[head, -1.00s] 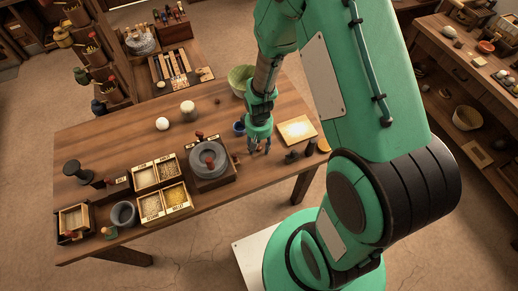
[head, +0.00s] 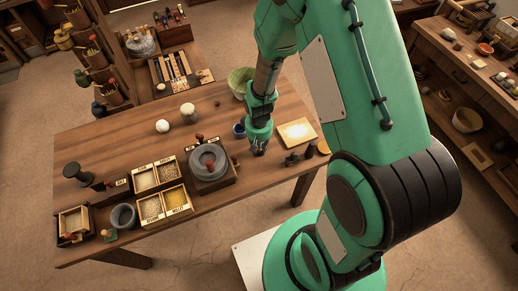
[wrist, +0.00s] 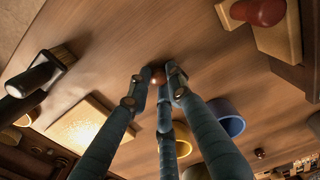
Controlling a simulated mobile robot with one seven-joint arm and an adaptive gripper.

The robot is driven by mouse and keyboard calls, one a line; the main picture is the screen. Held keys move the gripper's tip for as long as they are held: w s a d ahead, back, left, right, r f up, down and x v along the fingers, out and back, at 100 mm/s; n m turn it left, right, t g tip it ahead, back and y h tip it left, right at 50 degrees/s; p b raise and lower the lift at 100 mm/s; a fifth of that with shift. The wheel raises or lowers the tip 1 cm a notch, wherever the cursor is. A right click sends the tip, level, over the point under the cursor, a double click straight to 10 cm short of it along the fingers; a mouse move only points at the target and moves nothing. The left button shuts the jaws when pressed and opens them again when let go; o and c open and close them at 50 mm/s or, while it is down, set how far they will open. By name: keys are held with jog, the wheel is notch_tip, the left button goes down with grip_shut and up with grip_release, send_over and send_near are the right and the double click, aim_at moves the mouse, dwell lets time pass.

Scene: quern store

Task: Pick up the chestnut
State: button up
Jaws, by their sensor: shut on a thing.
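The chestnut (wrist: 158,76) is a small shiny brown ball between my fingertips in the wrist view, partly covered by them. My gripper (wrist: 157,80) is shut on it, just over the wooden tabletop; I cannot tell whether the chestnut still touches the wood. In the head view my gripper (head: 260,151) points down at the right part of the table, between the grey quern and the pale board. The chestnut is hidden there by the fingers.
A grey quern (head: 208,162) stands left of my gripper, a small blue cup (head: 239,129) behind it and a pale board (head: 297,132) to its right. A brush (wrist: 45,70) lies nearby. The table's back left (head: 110,135) is clear.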

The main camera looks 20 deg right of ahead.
aim_at(260, 152)
jog(key=shift+r, duration=0.5)
jog(key=r, duration=0.1)
jog(key=r+p, duration=0.1)
jog(key=shift+s+r, duration=0.35)
jog(key=shift+s, duration=0.05)
jog(key=s+r+p, duration=0.1)
jog(key=s+p, duration=0.1)
jog(key=s, duration=1.3)
jog(key=shift+a+p, duration=0.3)
jog(key=shift+p, duration=0.05)
jog(key=shift+r, duration=0.25)
notch_tip(260, 152, up, 11)
jog(key=w+d+r+m+b, duration=0.1)
jog(key=w+d, duration=0.2)
jog(key=w, duration=1.6)
jog(key=w+d+r, duration=0.1)
jog(key=w+d, duration=0.2)
jog(key=w, duration=1.6)
jog(key=w+d+f, duration=0.1)
jog(key=w+d, duration=0.1)
jog(key=w, duration=0.5)
jog(key=w+d+f, duration=0.1)
jog(key=w+d, duration=0.1)
jog(key=w, duration=0.5)
jog(key=f, duration=0.5)
jog(key=shift+s+a+f+b, duration=0.15)
jog(key=shift+s+a+b, duration=0.05)
jog(key=shift+b, duration=0.15)
